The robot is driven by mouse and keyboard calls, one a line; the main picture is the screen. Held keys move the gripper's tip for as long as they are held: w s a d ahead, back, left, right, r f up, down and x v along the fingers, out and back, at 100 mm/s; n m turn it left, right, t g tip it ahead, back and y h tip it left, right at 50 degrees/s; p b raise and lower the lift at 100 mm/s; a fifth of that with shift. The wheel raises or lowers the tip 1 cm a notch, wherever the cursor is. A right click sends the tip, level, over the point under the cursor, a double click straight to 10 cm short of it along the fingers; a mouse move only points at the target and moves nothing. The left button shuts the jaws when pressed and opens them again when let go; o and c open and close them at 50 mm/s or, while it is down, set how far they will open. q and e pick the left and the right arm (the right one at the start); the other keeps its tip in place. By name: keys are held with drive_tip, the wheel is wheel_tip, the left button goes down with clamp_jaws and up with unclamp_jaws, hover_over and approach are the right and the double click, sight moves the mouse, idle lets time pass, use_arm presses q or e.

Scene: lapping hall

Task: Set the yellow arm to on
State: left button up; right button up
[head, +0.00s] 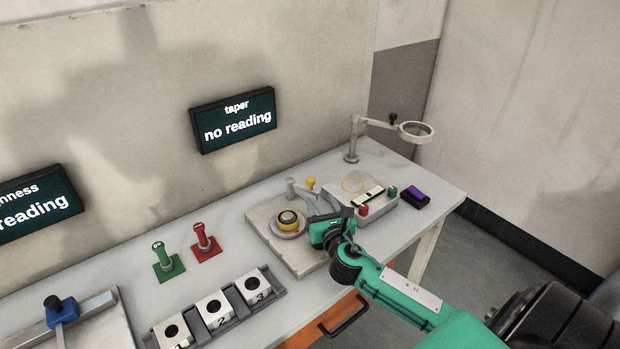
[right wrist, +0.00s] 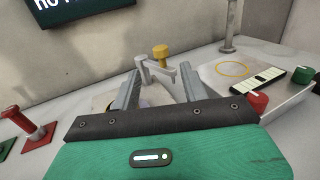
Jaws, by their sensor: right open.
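The yellow arm (head: 310,182) shows as a yellow knob on a grey lever at the back of a pale block machine (head: 262,215). In the right wrist view the yellow knob (right wrist: 161,52) stands upright beyond the fingertips, roughly centred between them. My right gripper (head: 318,203) is open and empty over the machine, its fingers (right wrist: 160,78) pointing toward the knob and apart from it. A grey-knobbed lever (head: 290,186) stands just left of the yellow one. No on or off marking is readable. My left gripper is not in view.
A round yellow-banded piece (head: 289,218) sits on the machine. A box with red and green knobs (head: 364,210) is close on the right, with a magnifier stand (head: 352,150) behind. Green (head: 162,256) and red (head: 205,242) handled pieces stand left. The taper screen (head: 233,119) reads "no reading".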

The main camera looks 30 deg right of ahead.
sight(312, 183)
drive_tip(key=x, duration=1.1)
drive_tip(key=shift+f+p, duration=0.15)
drive_tip(key=shift+p, duration=0.25)
clamp_jaws()
